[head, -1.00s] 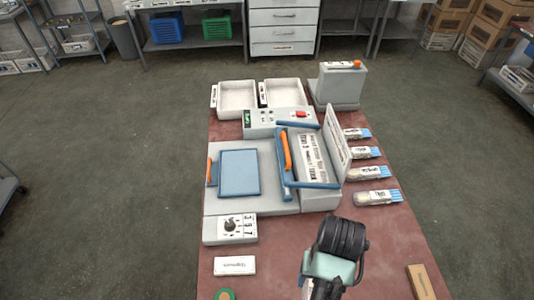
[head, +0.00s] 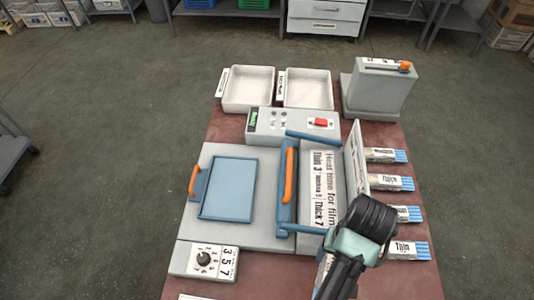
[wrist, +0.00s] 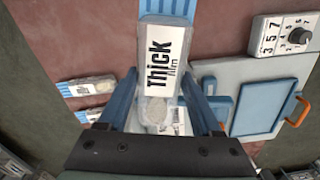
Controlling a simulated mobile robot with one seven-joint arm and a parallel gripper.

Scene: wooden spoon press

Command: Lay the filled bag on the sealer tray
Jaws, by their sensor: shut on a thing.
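The sealer tray (head: 228,190) is a flat blue plate, bare, on the left part of the grey sealer. It also shows at the right of the wrist view (wrist: 262,107). My gripper (wrist: 160,80) is shut on a clear bag (wrist: 160,18) with a white "Thick film" label and blue stripes at its far end. The bag shows between my two blue fingers. In the head view my wrist covers most of the gripper and bag, right of the tray and near the sealer's front right corner.
The sealer's blue bar with orange handle (head: 290,178) stands beside the tray. A heat-time chart (head: 324,185) lies right of it. Several bags, one marked Thin (head: 402,248), lie along the right. A dial box (head: 203,259) sits in front. Two white bins (head: 249,88) stand behind.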

